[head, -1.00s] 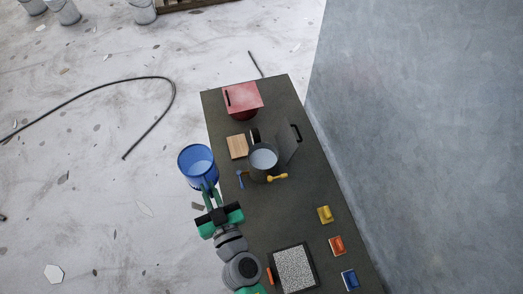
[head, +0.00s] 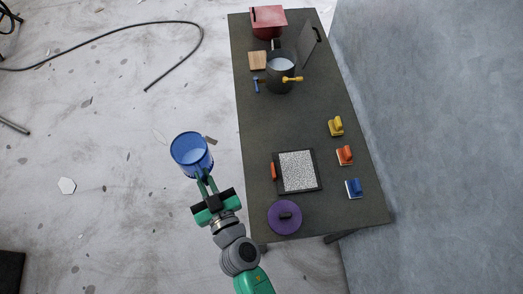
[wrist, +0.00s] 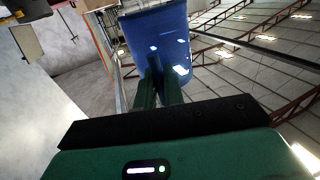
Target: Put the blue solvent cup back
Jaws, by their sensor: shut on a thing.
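The blue solvent cup (head: 190,150) is held out over the floor, left of the dark table (head: 290,125). My gripper (head: 205,183) is shut on the cup's near side. In the wrist view the blue cup (wrist: 158,38) fills the top middle, and the green fingers of my gripper (wrist: 158,85) meet at its wall. In the head view I see into the cup's open top, and its inside looks lighter blue. The place on the cup where the fingers grip is partly hidden by the fingers.
On the table are a red box (head: 268,21), a grey pot (head: 280,75) with a yellow tool, a wooden block (head: 257,60), a speckled tray (head: 298,171), a purple lid (head: 285,217), and yellow, orange and blue handled blocks (head: 353,188). A grey wall stands right. The floor left is mostly clear.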

